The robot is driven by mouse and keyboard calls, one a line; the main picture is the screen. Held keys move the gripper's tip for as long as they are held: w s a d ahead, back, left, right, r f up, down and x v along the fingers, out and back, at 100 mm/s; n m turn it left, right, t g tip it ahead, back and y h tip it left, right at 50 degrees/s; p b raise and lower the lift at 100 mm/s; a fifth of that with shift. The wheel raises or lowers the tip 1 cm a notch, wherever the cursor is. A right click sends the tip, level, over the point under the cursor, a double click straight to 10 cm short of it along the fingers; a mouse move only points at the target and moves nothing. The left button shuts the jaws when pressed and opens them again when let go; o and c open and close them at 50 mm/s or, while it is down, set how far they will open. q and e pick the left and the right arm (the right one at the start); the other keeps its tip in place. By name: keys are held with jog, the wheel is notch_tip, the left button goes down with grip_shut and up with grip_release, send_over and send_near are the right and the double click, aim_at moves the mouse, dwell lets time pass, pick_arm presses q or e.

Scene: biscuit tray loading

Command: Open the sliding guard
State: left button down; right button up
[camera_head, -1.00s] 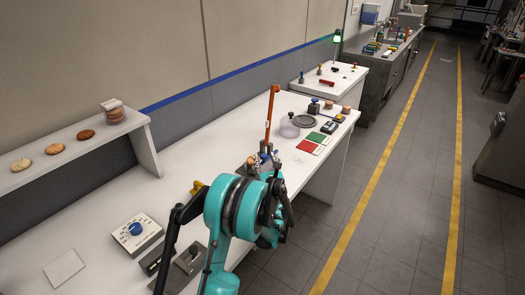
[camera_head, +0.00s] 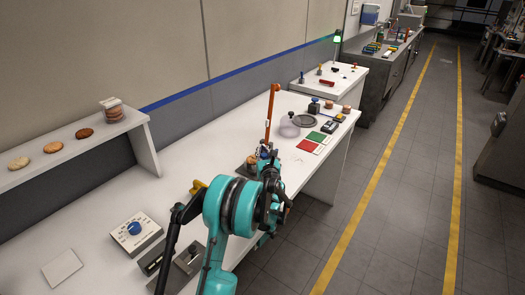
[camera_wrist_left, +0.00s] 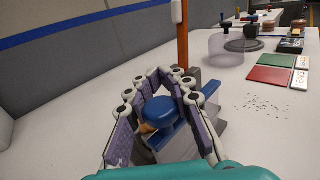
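My left gripper (camera_head: 266,160) is over a small fixture beside an orange upright post (camera_head: 272,112) on the white bench. In the left wrist view, its two fingers (camera_wrist_left: 165,78) stand apart on either side of a round blue knob (camera_wrist_left: 158,108). The gap between the fingertips shows; whether the pads touch the knob is unclear. Under the knob is a pale, see-through part (camera_wrist_left: 176,148), possibly the sliding guard; the fingers hide much of it. A blue part (camera_wrist_left: 192,122) shows by the right finger. The orange post (camera_wrist_left: 180,30) rises behind. My right gripper is in neither view.
A clear round cover (camera_wrist_left: 230,48) stands beyond the post. Red (camera_wrist_left: 271,75) and green (camera_wrist_left: 279,60) pads lie right of it, near scattered crumbs (camera_wrist_left: 265,105). Biscuits (camera_head: 54,147) lie on the raised shelf.

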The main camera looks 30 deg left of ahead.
pick_arm(q)
jog(key=s+a+b, duration=0.1)
jog(key=s+b, duration=0.1)
jog(key=s, duration=1)
jog(key=c, duration=1.3)
grip_release()
jog(key=v, duration=1.2)
jog(key=shift+w, duration=0.1)
jog(key=shift+d, duration=0.1)
